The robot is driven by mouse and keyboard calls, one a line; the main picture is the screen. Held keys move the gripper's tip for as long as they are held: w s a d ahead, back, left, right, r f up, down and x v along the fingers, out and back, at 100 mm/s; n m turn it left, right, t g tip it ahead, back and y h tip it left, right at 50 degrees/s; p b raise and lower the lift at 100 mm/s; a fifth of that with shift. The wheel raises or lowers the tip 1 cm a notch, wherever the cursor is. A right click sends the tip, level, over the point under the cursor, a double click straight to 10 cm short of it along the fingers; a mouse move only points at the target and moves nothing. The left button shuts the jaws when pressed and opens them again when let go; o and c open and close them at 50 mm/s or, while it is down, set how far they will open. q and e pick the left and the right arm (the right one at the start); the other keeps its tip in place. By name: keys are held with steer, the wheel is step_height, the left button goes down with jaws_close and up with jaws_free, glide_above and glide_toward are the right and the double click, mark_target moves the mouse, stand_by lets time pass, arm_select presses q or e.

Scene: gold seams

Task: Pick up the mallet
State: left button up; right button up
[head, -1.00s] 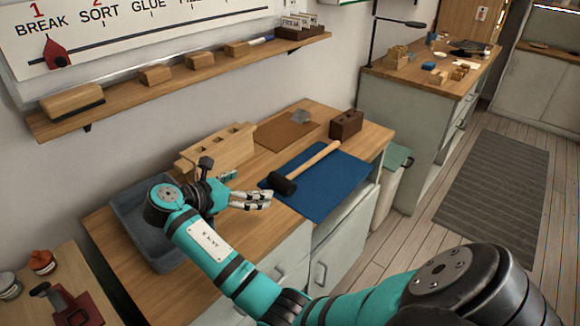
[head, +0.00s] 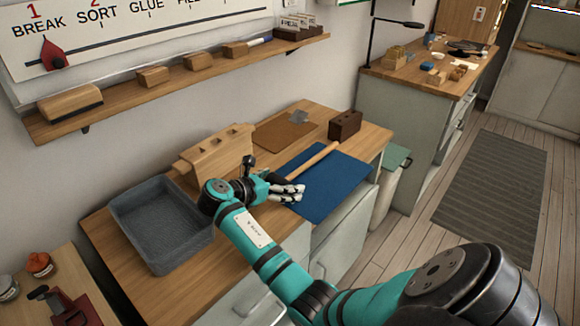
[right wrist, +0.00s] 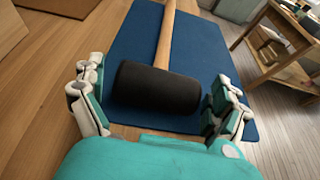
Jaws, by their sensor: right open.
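The mallet lies on a blue mat (head: 345,185) on the wooden workbench. In the head view its pale wooden handle (head: 322,158) shows, and its head is hidden behind my right gripper (head: 290,190). In the right wrist view the black mallet head (right wrist: 157,88) lies between the two open fingers of my right gripper (right wrist: 158,105), with the handle (right wrist: 167,35) running away from me. The fingers stand on either side of the head, and no grip on it shows. My left gripper is not in view.
A grey tray (head: 160,254) sits left of my right arm. A wooden block rack (head: 215,155) stands behind the gripper. A brown board (head: 284,134) and a dark brown holed block (head: 345,125) lie at the back. A wall shelf (head: 190,82) runs above.

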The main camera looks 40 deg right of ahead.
steer(key=shift+a, duration=0.1)
steer(key=shift+c, duration=0.5)
steer(key=c, duration=1.2)
steer(key=shift+c, duration=0.2)
steer(key=shift+r, duration=0.1)
